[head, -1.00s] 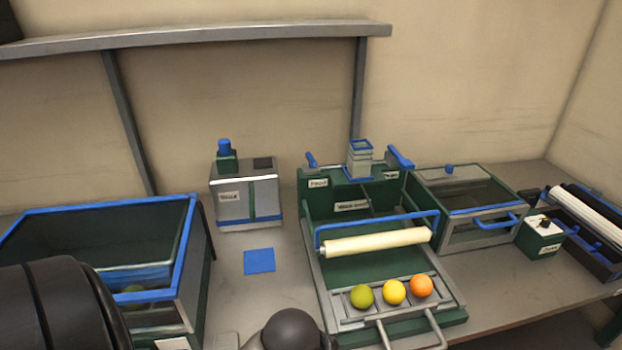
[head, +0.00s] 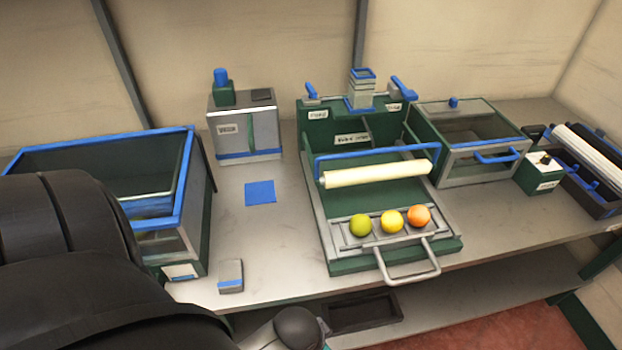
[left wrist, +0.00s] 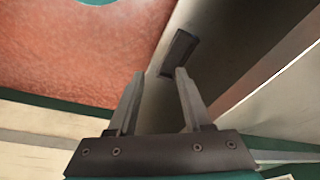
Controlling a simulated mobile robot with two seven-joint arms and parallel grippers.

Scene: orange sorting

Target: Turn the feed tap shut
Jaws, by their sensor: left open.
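The juicer-like green and grey machine (head: 447,247) stands in the middle of the bench in the head view. A small blue lever (head: 311,90) sits at its top left, above a white label too small to read surely. A larger blue lever (head: 402,88) sits at its top right. I cannot tell surely which one is the feed tap. My left gripper (left wrist: 160,74) is open and empty in the left wrist view, apart from both levers. It is not visible in the head view, where my dark arm fills the lower left. My right gripper is not in view.
Green, yellow and orange fruits (head: 392,221) lie on the machine's front tray. A blue-rimmed bin (head: 188,170) stands left, a grey box (head: 247,129) behind, and a glazed box (head: 468,176) right. Bare bench surrounds the blue square (head: 260,193). A lower shelf (head: 462,293) runs below.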

